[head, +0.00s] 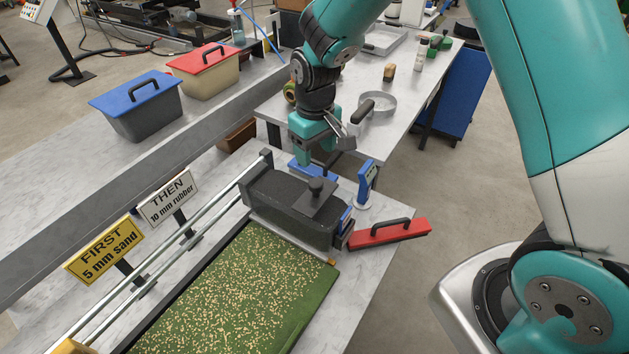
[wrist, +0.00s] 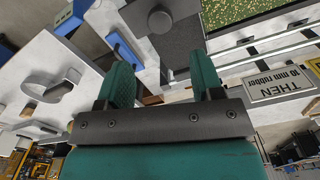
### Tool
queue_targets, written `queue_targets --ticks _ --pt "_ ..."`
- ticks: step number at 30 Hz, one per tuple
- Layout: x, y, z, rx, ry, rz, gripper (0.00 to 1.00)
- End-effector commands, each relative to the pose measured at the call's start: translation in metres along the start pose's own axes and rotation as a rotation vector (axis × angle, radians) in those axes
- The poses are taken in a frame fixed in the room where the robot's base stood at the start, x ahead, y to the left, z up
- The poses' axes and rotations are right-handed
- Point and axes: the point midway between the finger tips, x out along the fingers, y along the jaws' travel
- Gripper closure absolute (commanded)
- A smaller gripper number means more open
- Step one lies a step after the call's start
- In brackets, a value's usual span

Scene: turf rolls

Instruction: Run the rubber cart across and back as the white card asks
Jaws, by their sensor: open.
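The dark cart (head: 272,207) is a box-shaped hopper at the far end of the rails, with a grey plate and black knob (head: 315,186) on top. The plate also shows in the wrist view (wrist: 178,38). The white card (head: 168,198) reads "THEN 10 mm rubber". The yellow card (head: 104,251) reads "FIRST 5 mm sand". Green turf (head: 225,290) in front of the cart is speckled with pale granules. My gripper (head: 322,152) is open, just beyond the cart; in the wrist view its two fingers (wrist: 163,85) are apart with nothing between them.
Two metal rails (head: 160,262) run along the turf's left side. A blue-lidded bin (head: 140,115) and a red-lidded bin (head: 203,75) stand on the left bench. The back table holds a metal ring (head: 378,103).

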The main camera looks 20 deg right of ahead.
Motion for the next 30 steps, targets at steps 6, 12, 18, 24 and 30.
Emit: queue_targets --ticks 6,12,18,24,30 --pt "0.049 -0.001 0.001 -0.001 -0.007 -0.001 0.39" --pt "0.088 -0.001 0.001 -0.001 -0.004 -0.001 0.39" --pt "0.11 -0.001 0.0 -0.001 -0.001 -0.001 0.39" --pt "0.116 -0.001 0.0 -0.001 0.0 -0.001 0.39" --pt "0.116 -0.001 0.0 -0.001 0.0 -0.001 0.46"
